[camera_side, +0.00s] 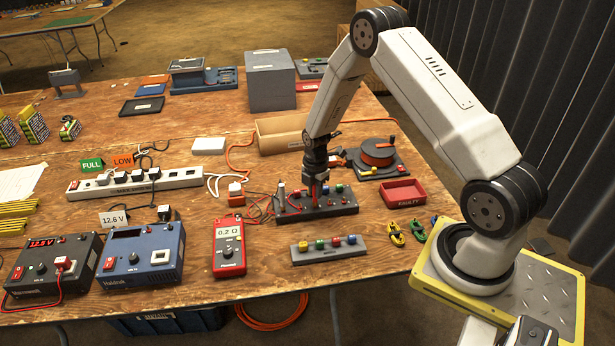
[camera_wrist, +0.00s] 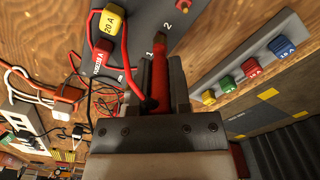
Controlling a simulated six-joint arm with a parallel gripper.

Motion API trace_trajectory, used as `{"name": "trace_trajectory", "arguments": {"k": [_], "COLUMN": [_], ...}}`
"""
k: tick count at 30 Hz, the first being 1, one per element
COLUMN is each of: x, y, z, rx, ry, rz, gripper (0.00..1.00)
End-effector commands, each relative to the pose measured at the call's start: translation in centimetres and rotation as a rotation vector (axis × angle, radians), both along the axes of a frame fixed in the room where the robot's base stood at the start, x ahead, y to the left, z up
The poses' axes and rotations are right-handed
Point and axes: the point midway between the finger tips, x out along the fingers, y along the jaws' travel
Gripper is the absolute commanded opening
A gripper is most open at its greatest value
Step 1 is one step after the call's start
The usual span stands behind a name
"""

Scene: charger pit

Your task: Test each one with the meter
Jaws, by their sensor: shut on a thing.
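My gripper (camera_side: 316,178) points down over the dark test block (camera_side: 336,209) in the side view. In the wrist view its fingers (camera_wrist: 162,75) are shut on a red probe (camera_wrist: 159,82), whose tip is near the mark 1 on the block; contact is hard to tell. A yellow fuse marked 20 A (camera_wrist: 108,22) sits at the block's left in the wrist view, with red leads beside it. The red meter (camera_side: 228,248) reads 0.2 Ω. A grey rack (camera_side: 328,252) in front of the block holds several coloured fuses, also visible in the wrist view (camera_wrist: 252,68).
A red tray marked FAULTY (camera_side: 404,193) is right of the block, near small yellow and green clips (camera_side: 394,233). FULL (camera_side: 91,164) and LOW (camera_side: 122,161) cards stand behind a power strip (camera_side: 135,183). Two power supplies (camera_side: 142,257) are at left. A cable reel (camera_side: 378,158) is behind.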

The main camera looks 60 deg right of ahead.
Motion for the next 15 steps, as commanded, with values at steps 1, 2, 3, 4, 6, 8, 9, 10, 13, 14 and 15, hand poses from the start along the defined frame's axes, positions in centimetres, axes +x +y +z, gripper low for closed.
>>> {"name": "trace_trajectory", "arguments": {"k": [1, 2, 3, 4, 6, 8, 9, 10, 13, 14, 15], "x": [0.02, 0.02, 0.01, 0.01, 0.01, 0.01, 0.0, 0.01, 0.0, 0.0, 0.0], "y": [0.0, 0.0, 0.0, 0.0, 0.0, 0.0, 0.0, 0.0, 0.0, 0.0, 0.0], "z": [0.01, 0.02, 0.01, 0.02, 0.02, 0.02, 0.02, 0.02, 0.02, 0.02, 0.01], "rx": [0.0, 0.0, 0.0, 0.0, 0.0, 0.0, 0.0, 0.0, 0.0, 0.0, 0.0], "ry": [0.0, 0.0, 0.0, 0.0, 0.0, 0.0, 0.0, 0.0, 0.0, 0.0, 0.0], "rz": [0.0, 0.0, 0.0, 0.0, 0.0, 0.0, 0.0, 0.0, 0.0, 0.0, 0.0], "gripper": [0.0, 0.0, 0.0, 0.0, 0.42, 0.61, 0.64, 0.64, 0.64, 0.64, 0.64]}}
